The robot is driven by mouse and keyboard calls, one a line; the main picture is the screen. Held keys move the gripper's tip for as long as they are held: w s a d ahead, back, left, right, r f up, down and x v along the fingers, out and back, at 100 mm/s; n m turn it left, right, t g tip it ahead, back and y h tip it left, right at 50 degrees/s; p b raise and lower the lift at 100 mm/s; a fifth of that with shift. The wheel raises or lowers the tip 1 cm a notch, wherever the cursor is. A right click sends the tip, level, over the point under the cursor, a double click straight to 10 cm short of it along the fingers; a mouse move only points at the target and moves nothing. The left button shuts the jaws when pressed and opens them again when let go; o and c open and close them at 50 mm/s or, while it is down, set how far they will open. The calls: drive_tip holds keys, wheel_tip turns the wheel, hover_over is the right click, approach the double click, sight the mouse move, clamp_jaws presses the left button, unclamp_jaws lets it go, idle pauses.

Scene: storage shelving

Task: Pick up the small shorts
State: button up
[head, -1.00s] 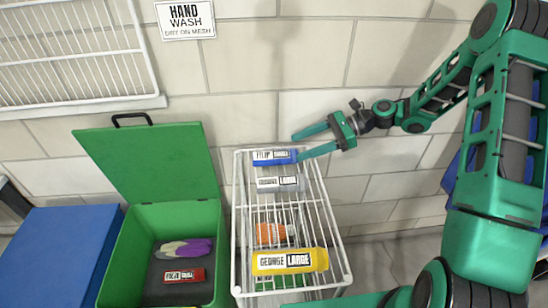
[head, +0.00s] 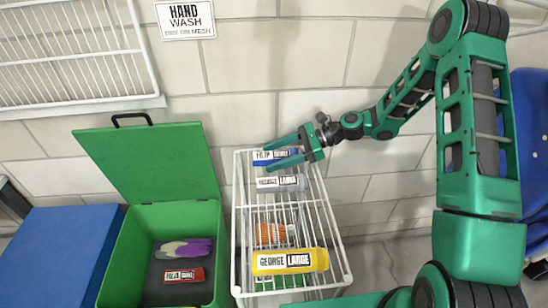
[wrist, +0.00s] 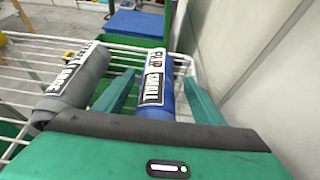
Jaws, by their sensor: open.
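A blue rolled garment (head: 275,155) with a white label ending in SMALL lies at the far end of the white wire rack (head: 237,225). In the wrist view the blue roll (wrist: 156,82) lies between the fingers of my gripper (wrist: 158,88), which is open. One finger is on each side of it; contact is not clear. In the head view my gripper (head: 268,156) reaches in from the right over the roll. A grey roll (head: 282,183) labelled LARGE lies just nearer on the rack, beside the left finger in the wrist view (wrist: 75,82).
A yellow roll (head: 290,261) labelled GEORGE LARGE and an orange patterned item (head: 270,234) are also on the rack. An open green box (head: 127,250) holds a red roll (head: 184,275) and a purple-grey item (head: 184,248). A wall stands behind the rack.

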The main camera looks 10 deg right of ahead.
drive_tip(key=c, duration=1.2)
